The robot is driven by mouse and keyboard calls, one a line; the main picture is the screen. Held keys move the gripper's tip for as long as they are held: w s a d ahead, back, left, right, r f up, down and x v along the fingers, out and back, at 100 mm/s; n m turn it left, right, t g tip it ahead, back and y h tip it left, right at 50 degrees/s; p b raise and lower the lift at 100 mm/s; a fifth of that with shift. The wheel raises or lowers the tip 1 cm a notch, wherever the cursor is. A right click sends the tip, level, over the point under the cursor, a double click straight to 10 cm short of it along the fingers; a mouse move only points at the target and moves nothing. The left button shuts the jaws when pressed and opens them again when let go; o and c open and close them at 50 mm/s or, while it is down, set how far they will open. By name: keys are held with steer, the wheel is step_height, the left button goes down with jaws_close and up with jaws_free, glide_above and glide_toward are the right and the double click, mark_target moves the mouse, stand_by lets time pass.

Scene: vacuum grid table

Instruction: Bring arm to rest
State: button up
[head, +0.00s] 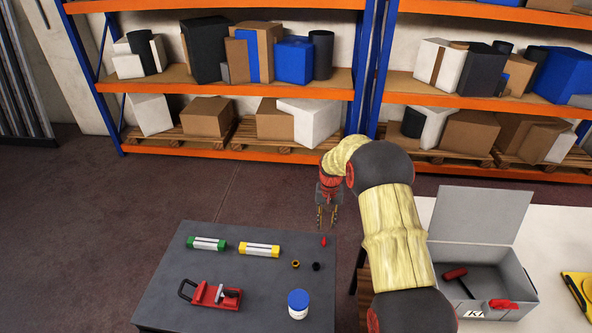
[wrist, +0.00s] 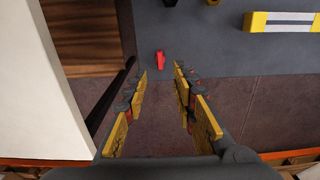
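My gripper (head: 327,216) hangs from my arm just beyond the far right corner of the dark grey table (head: 180,285). A small red piece (head: 324,241) lies near the table's far right corner, close to the gripper in the head view. The red piece also shows in the wrist view (wrist: 160,59), ahead of the fingertips and apart from them.
The grey table holds a green-ended bar (head: 206,243), a yellow-ended bar (head: 259,250), a red clamp-like tool (head: 212,294), a blue-lidded jar (head: 298,304) and small rings (head: 295,264). An open grey toolbox (head: 484,275) stands on a white table at right. Loaded shelves (head: 230,86) line the back.

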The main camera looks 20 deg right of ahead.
steer(key=s+a+f+n+g, duration=0.1)
steer(key=s+a, duration=0.1)
steer(key=s, duration=0.5)
steer(key=s+a+r+n+t, duration=0.1)
steer(key=s+a+r, duration=0.3)
steer(key=s+r, duration=0.6)
steer(key=s+a+r+n+t+b, duration=0.1)
steer(key=s+a+r+t, duration=0.2)
steer(key=s+r, duration=0.7)
steer(key=s+a+r+n+t+b, duration=0.1)
steer(key=s+a+r, duration=0.3)
steer(key=s+r, duration=0.6)
steer(key=shift+s+a+r+n+t, duration=0.4)
steer(key=shift+s+t, duration=0.4)
steer(key=shift+s, duration=0.3)
